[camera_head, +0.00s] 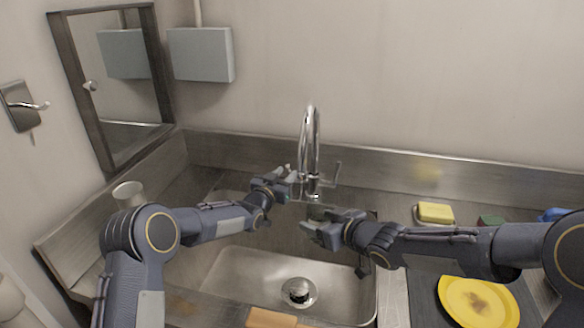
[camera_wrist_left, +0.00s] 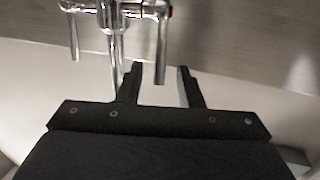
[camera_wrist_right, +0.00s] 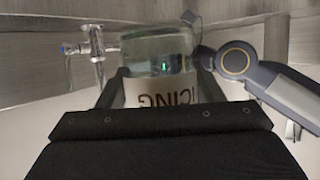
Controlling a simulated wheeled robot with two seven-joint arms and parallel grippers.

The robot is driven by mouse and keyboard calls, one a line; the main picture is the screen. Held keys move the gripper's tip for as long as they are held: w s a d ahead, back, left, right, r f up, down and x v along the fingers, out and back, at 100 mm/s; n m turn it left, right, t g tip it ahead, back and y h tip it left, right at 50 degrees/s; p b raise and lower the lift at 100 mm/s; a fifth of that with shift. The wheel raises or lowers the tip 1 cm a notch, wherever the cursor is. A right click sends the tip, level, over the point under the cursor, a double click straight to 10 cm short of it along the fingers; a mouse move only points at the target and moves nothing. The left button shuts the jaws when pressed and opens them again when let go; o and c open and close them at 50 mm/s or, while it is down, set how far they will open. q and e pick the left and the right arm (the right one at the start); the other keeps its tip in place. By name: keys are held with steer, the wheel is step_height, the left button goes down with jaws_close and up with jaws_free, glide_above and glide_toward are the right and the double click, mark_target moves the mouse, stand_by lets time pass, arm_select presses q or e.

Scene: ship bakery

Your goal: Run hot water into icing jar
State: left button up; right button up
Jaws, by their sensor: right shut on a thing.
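The icing jar (camera_wrist_right: 155,48) is clear glass with a pale label whose lettering looks inverted in the right wrist view. My right gripper (camera_head: 318,230) is shut around the jar and holds it over the sink, near the tap. In the head view the jar is mostly hidden. The chrome tap (camera_head: 312,140) has a tall curved spout and side levers. My left gripper (camera_head: 286,178) is open at the tap's left side. In the left wrist view a tap lever (camera_wrist_left: 162,55) hangs between its spread fingertips; I cannot tell if they touch. I cannot tell whether water runs.
The steel sink (camera_head: 235,270) with its drain (camera_head: 298,291) lies below both grippers. A cup (camera_head: 128,194) stands at the left. A yellow sponge (camera_head: 435,212) and a stained yellow plate (camera_head: 478,302) are at the right. An orange-brown block (camera_head: 271,318) is at the front.

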arm_select(q)
steer(key=shift+x, duration=2.65)
jaws_close()
